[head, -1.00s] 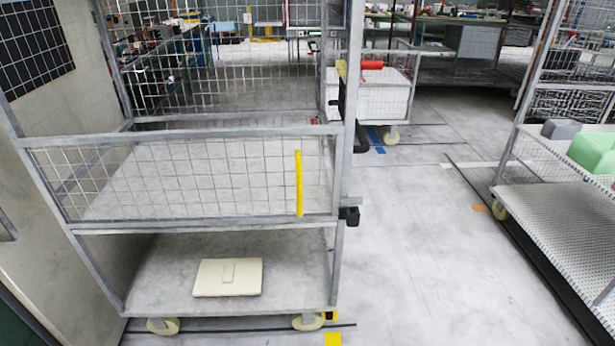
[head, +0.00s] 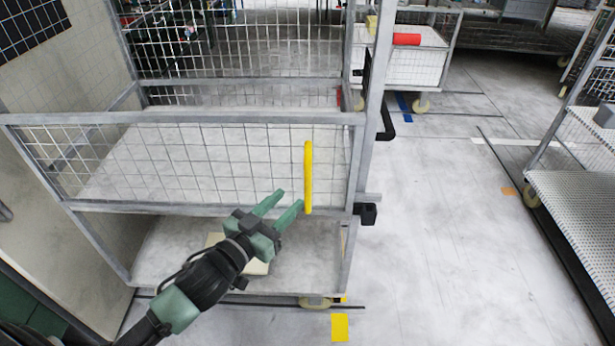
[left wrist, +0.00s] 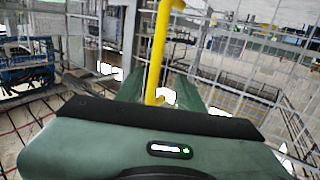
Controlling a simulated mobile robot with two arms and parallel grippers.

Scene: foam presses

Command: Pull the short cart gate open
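The short cart gate (head: 215,207) is a grey metal frame with wire mesh, across the front of the cage cart. It appears shut, in line with the cart's front. A yellow vertical handle (head: 308,180) stands near its right end. My left gripper (head: 283,201) is open with green fingers, just left of and near the handle's lower end. In the left wrist view the yellow handle (left wrist: 158,55) rises beyond the gripper body, near the two fingers (left wrist: 155,90). I cannot tell whether they touch it. My right gripper is in neither view.
A black latch block (head: 367,213) sits on the cart's right post. A cream flat box (head: 258,267) on the lower shelf is partly hidden by my arm. Another cart (head: 580,190) stands at the right. The floor (head: 450,230) between them is clear.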

